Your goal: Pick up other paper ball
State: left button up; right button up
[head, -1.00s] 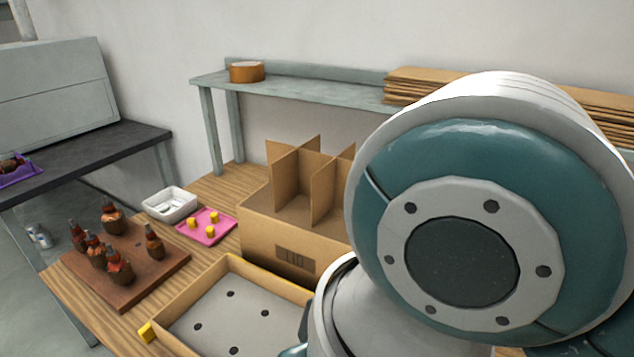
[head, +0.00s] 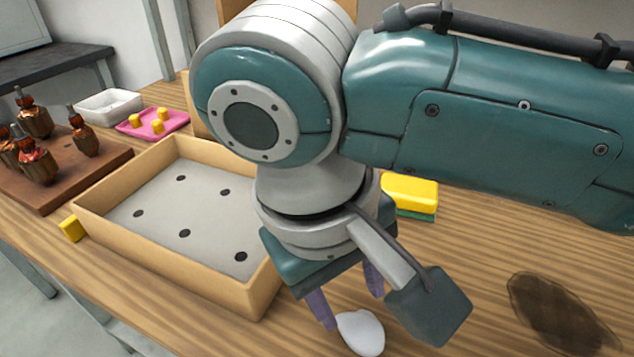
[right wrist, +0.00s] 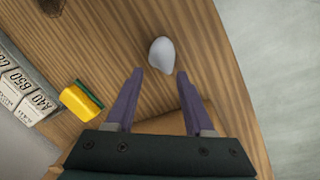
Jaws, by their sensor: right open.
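A white, egg-shaped paper ball (head: 361,332) lies on the wooden table near its front edge. My right gripper (head: 348,300) is open and points down, just above and behind the ball in the head view. In the right wrist view the ball (right wrist: 162,54) lies just beyond the two purple fingertips of the gripper (right wrist: 160,74), roughly centred between them. The fingers hold nothing. I see no second paper ball. My left gripper is not in view.
A yellow-and-green sponge (head: 410,193) lies behind my right wrist. A shallow box (head: 215,283) with a holed grey floor stands to the left. A dark stain (head: 562,315) marks the table at right. Labelled boxes (right wrist: 22,92) show in the right wrist view.

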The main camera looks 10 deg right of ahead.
aim_at(359, 321)
jog(key=x, duration=0.3)
jog(key=b+x, duration=0.1)
jog(key=x, duration=0.1)
jog(key=shift+s, duration=0.35)
jog(key=shift+r, duration=0.1)
grip_shut()
